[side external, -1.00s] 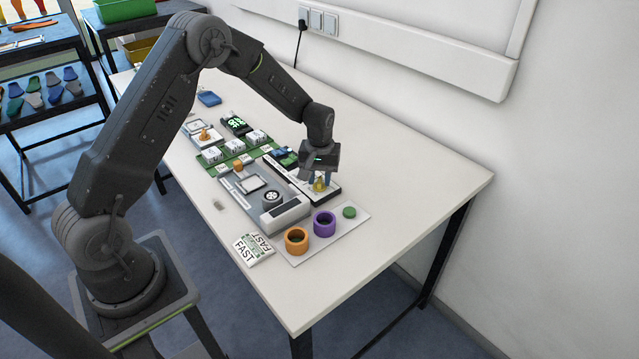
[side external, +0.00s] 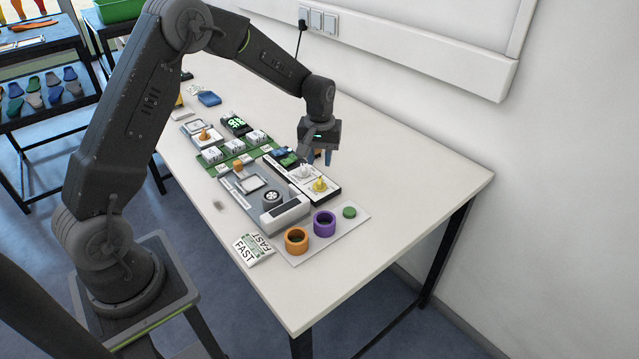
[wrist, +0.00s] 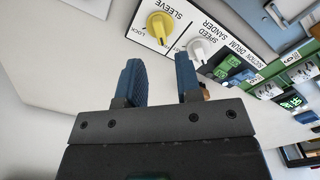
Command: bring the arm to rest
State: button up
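My gripper (side external: 319,157) hangs above the back edge of the bench equipment in the side view, clear of everything below. In the wrist view my gripper (wrist: 160,80) shows two blue fingers standing apart with nothing between them. The yellow sleeve knob (side external: 320,184) sits on the white-topped control panel, apart from the fingers. It also shows in the wrist view (wrist: 159,25), beside the white speed knob (wrist: 197,50).
The grey machine (side external: 262,195) stands beside the panel. An orange ring (side external: 296,240), a purple ring (side external: 323,223) and a green disc (side external: 349,212) are at the front. A FAST-labelled pack (side external: 253,249) lies near them. The table's right side (side external: 420,195) is clear.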

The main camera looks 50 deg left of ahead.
jog(key=s+d+r+m+t, duration=0.1)
jog(key=s+d+r+m, duration=0.15)
jog(key=s+r, duration=0.4)
jog(key=s+d+r+m+t, duration=0.15)
jog(key=s+d+r, duration=0.25)
jog(key=r, duration=0.6)
jog(key=s+d+r+m+t, duration=0.1)
jog(key=s+d+m, duration=0.1)
jog(key=s, duration=0.6)
jog(key=s+d+r+m+t, duration=0.2)
jog(key=s, duration=0.7)
jog(key=shift+d+r, duration=0.2)
jog(key=shift+d, duration=0.2)
